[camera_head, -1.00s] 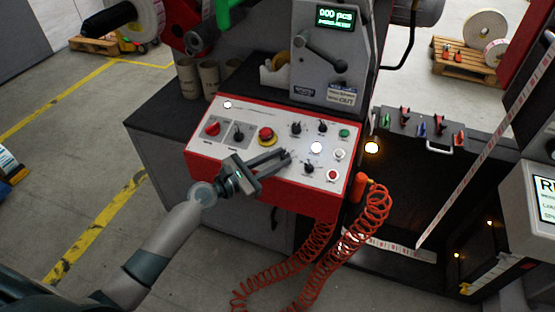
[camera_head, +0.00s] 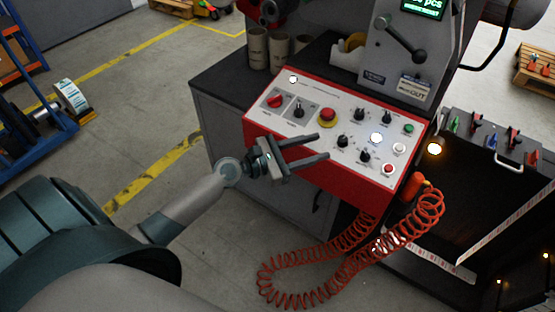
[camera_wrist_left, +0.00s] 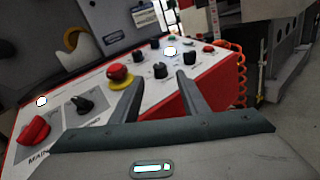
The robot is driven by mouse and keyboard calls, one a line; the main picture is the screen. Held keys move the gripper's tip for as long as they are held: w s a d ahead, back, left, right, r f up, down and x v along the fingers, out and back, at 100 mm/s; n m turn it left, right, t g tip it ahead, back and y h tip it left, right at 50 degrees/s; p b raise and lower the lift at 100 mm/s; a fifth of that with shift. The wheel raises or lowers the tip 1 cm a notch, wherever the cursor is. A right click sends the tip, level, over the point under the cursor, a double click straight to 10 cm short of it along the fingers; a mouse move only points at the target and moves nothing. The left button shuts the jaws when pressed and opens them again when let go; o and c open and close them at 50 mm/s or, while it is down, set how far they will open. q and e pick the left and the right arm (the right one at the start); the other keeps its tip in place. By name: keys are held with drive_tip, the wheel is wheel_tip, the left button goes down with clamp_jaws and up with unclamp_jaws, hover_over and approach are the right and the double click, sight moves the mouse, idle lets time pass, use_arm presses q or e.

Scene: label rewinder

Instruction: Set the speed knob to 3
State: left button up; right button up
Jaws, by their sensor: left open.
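The sloped white control panel with a red rim (camera_head: 262,125) carries several black knobs. They include an upper pair, the left knob (camera_head: 358,115) and right knob (camera_head: 387,117), and a lower pair, the left knob (camera_head: 343,141) and right knob (camera_head: 365,156). Their labels are too small to read, so I cannot tell which is the speed knob. My left gripper (camera_head: 323,146) is open and empty at the panel's front edge, fingertips short of the lower knobs. In the left wrist view, the lower-left knob (camera_wrist_left: 160,69) appears between the open fingers, beyond the tips. My right gripper is not in view.
A red emergency button (camera_head: 327,115) with a yellow ring is close to my fingers. A red selector (camera_head: 275,101) sits at the panel's left. A crank handle (camera_head: 405,44) stands behind. A coiled red hose (camera_head: 350,262) hangs in front at right.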

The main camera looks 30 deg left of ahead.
use_arm(q)
drive_tip(key=b+v, duration=0.3)
drive_tip(key=v, duration=0.7)
drive_tip(key=shift+s+a, duration=0.25)
drive_tip(key=shift+s, duration=0.05)
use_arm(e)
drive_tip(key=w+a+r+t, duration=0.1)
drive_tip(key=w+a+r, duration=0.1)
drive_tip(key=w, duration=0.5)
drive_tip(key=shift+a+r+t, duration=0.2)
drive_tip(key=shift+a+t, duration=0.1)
use_arm(q)
drive_tip(key=shift+f, duration=0.1)
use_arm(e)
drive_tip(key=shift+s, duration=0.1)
